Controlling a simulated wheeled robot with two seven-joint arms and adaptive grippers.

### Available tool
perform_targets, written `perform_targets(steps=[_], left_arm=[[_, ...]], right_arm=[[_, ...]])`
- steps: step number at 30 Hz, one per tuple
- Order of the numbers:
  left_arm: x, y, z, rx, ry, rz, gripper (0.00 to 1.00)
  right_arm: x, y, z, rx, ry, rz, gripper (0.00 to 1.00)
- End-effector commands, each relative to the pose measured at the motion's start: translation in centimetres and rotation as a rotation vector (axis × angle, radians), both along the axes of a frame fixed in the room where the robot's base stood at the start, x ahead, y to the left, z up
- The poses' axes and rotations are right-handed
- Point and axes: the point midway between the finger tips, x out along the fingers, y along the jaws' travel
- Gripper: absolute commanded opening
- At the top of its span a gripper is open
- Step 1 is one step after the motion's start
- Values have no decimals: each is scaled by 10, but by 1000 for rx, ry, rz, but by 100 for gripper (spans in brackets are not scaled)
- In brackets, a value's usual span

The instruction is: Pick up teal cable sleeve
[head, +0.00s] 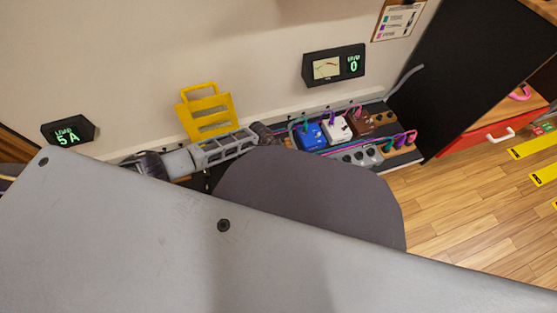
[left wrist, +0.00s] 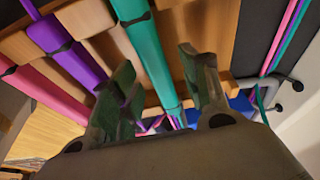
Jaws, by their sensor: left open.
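The teal cable sleeve (left wrist: 146,42) is a long smooth strip in the left wrist view. It runs from the top edge down between the fingers in the picture, over wooden blocks, with a dark band around it. My left gripper (left wrist: 157,58) is open, with one finger on each side of the sleeve in the picture. I see no finger closed on it, and I cannot tell whether it lies at fingertip depth. In the head view, my large grey arm parts cover the lower half, and I cannot make out the left gripper for certain. My right gripper is not in view.
A purple sleeve (left wrist: 72,52) and a pink sleeve (left wrist: 42,92) lie left of the teal one. The head view shows blue (head: 310,134) and white (head: 336,128) pedals along the wall, a yellow rack (head: 207,112), and open wooden floor (head: 470,195) to the right.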

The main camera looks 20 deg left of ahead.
Motion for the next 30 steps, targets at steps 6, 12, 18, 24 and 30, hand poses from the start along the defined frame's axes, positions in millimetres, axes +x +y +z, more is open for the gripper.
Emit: perform_targets(steps=[6, 12, 18, 24, 30], left_arm=[[0, 0, 0, 0, 0, 0, 46], [0, 0, 0, 0, 0, 0, 40], [0, 0, 0, 0, 0, 0, 15], [0, 0, 0, 0, 0, 0, 0], [0, 0, 1, 0, 0, 0, 0]], right_arm=[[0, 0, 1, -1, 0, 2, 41], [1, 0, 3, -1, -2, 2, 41], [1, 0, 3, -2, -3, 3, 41], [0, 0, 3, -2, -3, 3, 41], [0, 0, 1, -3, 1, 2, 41]])
